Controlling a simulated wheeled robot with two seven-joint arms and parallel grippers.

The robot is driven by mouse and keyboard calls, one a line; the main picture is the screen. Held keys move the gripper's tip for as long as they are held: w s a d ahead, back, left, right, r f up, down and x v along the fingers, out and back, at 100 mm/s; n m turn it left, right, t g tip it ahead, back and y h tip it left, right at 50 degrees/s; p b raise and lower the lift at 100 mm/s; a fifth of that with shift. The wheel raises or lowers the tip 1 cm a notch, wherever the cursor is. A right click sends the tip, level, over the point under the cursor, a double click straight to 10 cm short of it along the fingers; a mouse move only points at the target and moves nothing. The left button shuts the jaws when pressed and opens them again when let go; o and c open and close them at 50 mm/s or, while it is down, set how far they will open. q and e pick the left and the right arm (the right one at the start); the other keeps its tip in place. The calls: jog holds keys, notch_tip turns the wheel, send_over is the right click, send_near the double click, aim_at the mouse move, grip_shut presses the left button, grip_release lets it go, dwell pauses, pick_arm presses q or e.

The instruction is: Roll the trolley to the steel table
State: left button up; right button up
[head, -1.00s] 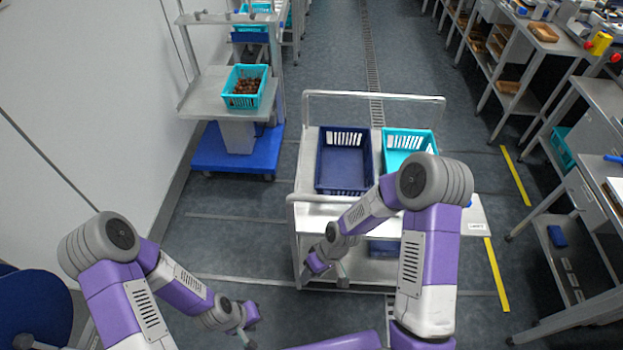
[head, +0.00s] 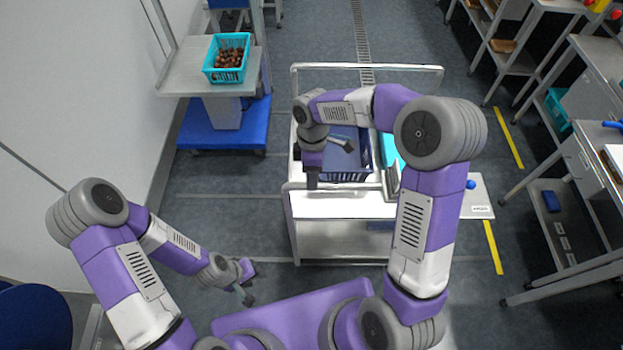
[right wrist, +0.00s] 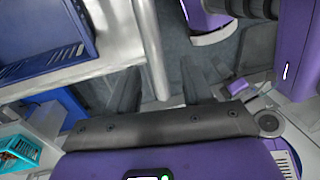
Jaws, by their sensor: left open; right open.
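The trolley (head: 340,206) is a pale metal cart in front of me, with raised rails at its near and far ends. It carries a dark blue crate (head: 345,176) and a turquoise crate (head: 388,148), both partly hidden by my right arm. My right gripper (head: 312,182) is open at the near rail's left end. In the right wrist view, the rail (right wrist: 150,45) runs between the open fingers (right wrist: 158,92); contact cannot be told. My left gripper (head: 247,287) is open and empty, low, left of the trolley. Grey tables (head: 590,80) stand at right; which is the steel table is unclear.
A stand with a blue base (head: 222,135) and a turquoise crate of dates (head: 228,58) is at the back left, near the wall. A side shelf (head: 478,196) sticks out right of the trolley. Yellow floor strips (head: 508,135) and open floor lie between trolley and tables.

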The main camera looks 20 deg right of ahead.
notch_tip(320, 180, down, 3)
jog(key=shift+w+r, duration=0.1)
jog(key=shift+w, duration=0.05)
jog(key=shift+f, duration=0.35)
jog(key=shift+s, duration=0.2)
jog(key=shift+a, duration=0.1)
jog(key=shift+c, duration=0.3)
grip_shut()
